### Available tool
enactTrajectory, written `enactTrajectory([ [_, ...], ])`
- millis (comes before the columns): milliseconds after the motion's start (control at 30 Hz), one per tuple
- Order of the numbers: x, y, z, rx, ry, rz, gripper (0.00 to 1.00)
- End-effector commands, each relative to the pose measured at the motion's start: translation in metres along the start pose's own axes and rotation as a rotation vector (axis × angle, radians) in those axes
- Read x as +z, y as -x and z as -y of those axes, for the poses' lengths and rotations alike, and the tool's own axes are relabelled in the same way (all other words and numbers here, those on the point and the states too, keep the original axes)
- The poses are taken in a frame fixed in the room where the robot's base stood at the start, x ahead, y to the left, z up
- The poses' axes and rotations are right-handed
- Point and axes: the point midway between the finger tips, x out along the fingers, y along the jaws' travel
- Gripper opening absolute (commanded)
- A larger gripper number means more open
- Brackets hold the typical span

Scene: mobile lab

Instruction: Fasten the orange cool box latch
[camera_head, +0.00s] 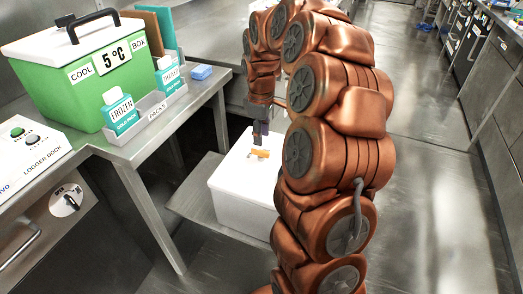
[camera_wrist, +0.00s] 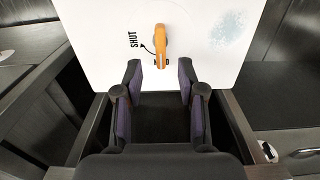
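The orange latch (camera_wrist: 161,42) is a short lever on the flat white top of a white box (camera_wrist: 95,30). In the wrist view it stands upright in the picture, with the black word SHUT and a curved arrow at its left. In the head view the latch (camera_head: 260,153) is a small orange piece on the white box (camera_head: 240,205). My gripper (camera_wrist: 159,72) is open and empty. Its fingertips lie either side of the latch's lower end in the picture; I cannot tell the gap in depth. In the head view my gripper (camera_head: 260,132) hangs just above the latch.
A green cool box (camera_head: 70,95) with a white lid stands on the steel bench at left. Beside it are frozen cold packs (camera_head: 119,112) in a grey tray (camera_head: 157,110) and a logger dock (camera_head: 30,150). The bench edge lies left of the white box. Clear floor lies at right.

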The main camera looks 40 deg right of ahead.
Motion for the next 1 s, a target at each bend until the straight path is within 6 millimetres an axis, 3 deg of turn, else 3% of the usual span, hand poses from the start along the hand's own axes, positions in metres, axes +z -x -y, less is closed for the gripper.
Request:
enactTrajectory([
  [400,0.001,-0.056,0.001,-0.002,-0.001,0.001,0.4],
  [733,0.0,-0.061,0.001,0.0,-0.001,-0.001,0.4],
  [1000,0.0,-0.061,0.001,0.0,-0.001,0.0,0.11],
])
